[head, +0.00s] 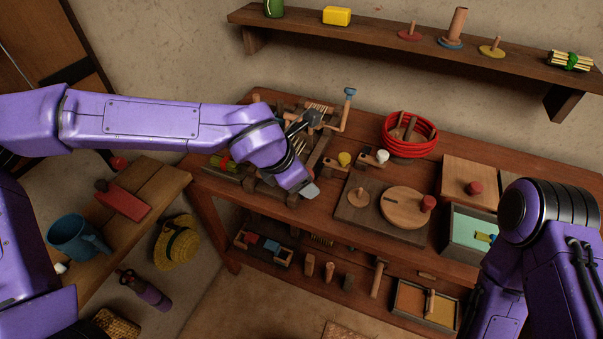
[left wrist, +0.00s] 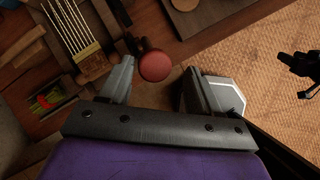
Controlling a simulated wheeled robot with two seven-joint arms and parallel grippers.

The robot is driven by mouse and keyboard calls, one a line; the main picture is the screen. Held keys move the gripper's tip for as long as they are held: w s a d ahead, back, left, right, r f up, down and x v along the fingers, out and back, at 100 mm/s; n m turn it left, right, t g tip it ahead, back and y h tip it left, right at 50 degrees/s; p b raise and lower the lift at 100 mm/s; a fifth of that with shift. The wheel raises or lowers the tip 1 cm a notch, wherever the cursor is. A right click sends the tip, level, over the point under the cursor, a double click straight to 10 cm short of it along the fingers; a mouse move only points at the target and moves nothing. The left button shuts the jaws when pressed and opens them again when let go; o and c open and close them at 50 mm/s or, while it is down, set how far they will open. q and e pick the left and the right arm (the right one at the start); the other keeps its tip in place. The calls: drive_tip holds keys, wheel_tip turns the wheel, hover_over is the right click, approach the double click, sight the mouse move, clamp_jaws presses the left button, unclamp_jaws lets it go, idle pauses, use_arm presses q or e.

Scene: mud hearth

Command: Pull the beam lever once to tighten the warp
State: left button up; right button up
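The loom (head: 268,172) stands at the left end of the table, with pale warp threads (left wrist: 75,28) in the left wrist view. A round red knob (left wrist: 155,65) shows in that view beside the loom's frame. My left gripper (head: 308,155) is over the loom. Its fingers are open, one on each side of the red knob, with gaps showing; I cannot tell the depth between them. In the head view my left arm hides the knob. A wooden crank with a blue knob (head: 349,93) stands at the loom's far right. My right arm is at the lower right; its gripper is not seen.
To the loom's right are a bowl of red cord (head: 408,135), a board with a round wooden disc (head: 408,207), and a box (head: 470,186). A shelf (head: 400,31) runs along the wall. A bench (head: 160,180) with a blue mug (head: 78,238) stands at left.

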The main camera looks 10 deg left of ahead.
use_arm(q)
drive_tip(key=shift+r, duration=0.1)
drive_tip(key=shift+w+r, duration=0.1)
drive_tip(key=shift+r, duration=0.2)
drive_tip(key=s+d+r+b, duration=0.2)
drive_tip(key=s+r, duration=1)
drive_tip(key=s, duration=0.2)
drive_tip(key=shift+d+r, duration=0.15)
drive_tip(key=shift+d, duration=0.15)
